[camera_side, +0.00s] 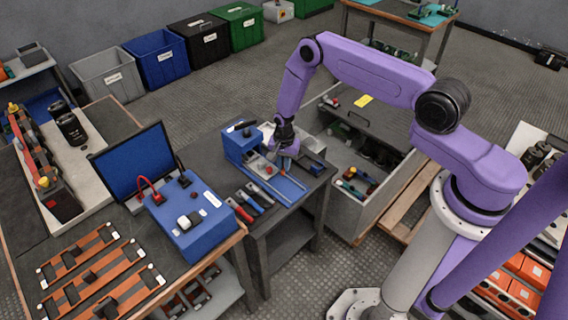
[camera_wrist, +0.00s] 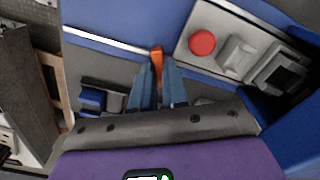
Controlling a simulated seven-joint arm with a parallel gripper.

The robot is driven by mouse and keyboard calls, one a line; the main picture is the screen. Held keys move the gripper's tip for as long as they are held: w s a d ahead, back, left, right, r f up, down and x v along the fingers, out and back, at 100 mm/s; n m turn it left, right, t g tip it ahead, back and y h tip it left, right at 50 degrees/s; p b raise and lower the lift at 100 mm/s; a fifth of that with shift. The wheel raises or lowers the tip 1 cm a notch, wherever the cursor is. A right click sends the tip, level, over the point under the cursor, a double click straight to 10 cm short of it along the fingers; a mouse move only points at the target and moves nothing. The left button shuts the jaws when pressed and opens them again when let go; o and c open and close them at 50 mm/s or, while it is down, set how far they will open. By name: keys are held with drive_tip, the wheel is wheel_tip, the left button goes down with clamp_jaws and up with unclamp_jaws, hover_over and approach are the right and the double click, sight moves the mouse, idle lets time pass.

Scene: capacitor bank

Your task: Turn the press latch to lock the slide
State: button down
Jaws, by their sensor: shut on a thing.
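The blue press (camera_side: 240,143) stands on a small dark table, its slide bed (camera_side: 282,188) running toward the front right. My gripper (camera_side: 280,148) points down over the press. In the wrist view, my gripper (camera_wrist: 157,75) has its two grey-blue fingers closed around an orange piece (camera_wrist: 157,56), which looks like the latch handle. Its upper end sticks out between the fingertips; the rest is hidden by them. The wrist view also shows a grey plate with a red button (camera_wrist: 202,42) and a grey block (camera_wrist: 236,54), right of the fingers.
A blue box (camera_side: 190,220) and a dark screen (camera_side: 133,165) stand on the bench to the left. An open grey bin (camera_side: 345,210) with tools is right of the table.

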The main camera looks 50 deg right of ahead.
drive_tip(key=m, duration=0.6)
idle(0.3)
drive_tip(key=c, duration=1.3)
unclamp_jaws()
drive_tip(key=shift+c, duration=0.2)
drive_tip(key=shift+r, duration=0.1)
drive_tip(key=shift+r, duration=3.4)
